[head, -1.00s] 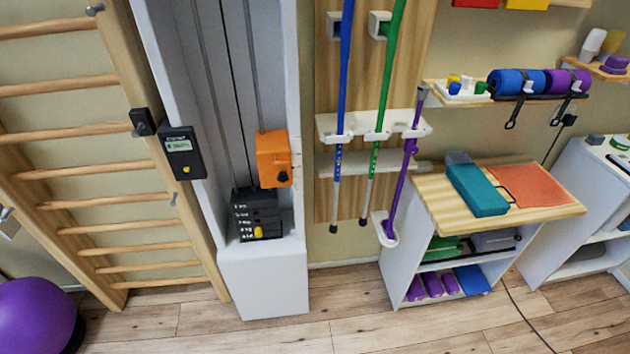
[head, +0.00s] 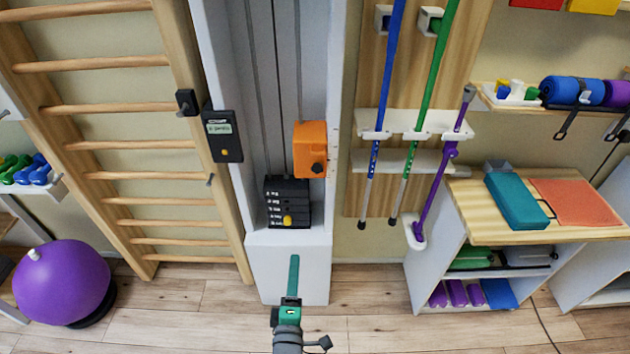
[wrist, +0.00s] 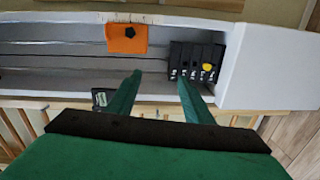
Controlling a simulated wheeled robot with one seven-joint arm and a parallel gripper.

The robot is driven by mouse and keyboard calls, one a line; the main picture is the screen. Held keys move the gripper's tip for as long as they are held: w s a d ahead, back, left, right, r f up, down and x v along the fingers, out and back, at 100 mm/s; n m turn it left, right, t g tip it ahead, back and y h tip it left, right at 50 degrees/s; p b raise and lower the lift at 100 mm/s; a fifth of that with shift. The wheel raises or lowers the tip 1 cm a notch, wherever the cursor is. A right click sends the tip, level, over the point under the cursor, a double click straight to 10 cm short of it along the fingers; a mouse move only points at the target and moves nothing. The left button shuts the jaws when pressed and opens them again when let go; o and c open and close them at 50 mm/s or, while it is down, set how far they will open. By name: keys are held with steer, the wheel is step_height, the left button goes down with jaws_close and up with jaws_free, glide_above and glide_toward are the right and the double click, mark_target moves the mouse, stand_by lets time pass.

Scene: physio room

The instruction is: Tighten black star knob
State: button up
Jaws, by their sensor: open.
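The black star knob (head: 317,168) sits on the lower right of the orange block (head: 306,138), which is mounted on the right side of the white weight column (head: 340,100). In the wrist view the knob (wrist: 130,32) shows as a small dark shape on the orange block (wrist: 115,42). My gripper (head: 294,260) is in front of the column's white base, well below the knob and apart from it. In the wrist view my green fingers (wrist: 158,78) are spread with nothing between them.
A black weight stack (head: 287,202) with a yellow pin is below the orange block. A black box (head: 222,136) is on the column's left edge. Wooden wall bars (head: 120,145) are at the left, with a purple ball (head: 65,283). Poles hang at the right, beside a wooden-topped shelf unit (head: 475,207).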

steer(key=w+d+r+n, duration=0.3)
steer(key=w+r+n, duration=0.3)
steer(key=w, duration=0.4)
steer(key=n, duration=0.8)
glide_toward(317, 170)
steer(key=w, duration=0.7)
steer(key=shift+w+f, duration=0.1)
steer(key=shift+w, duration=0.05)
steer(key=shift+w+d, duration=0.3)
steer(key=shift+w, duration=0.15)
steer(key=shift+a, duration=0.15)
steer(key=c, duration=1)
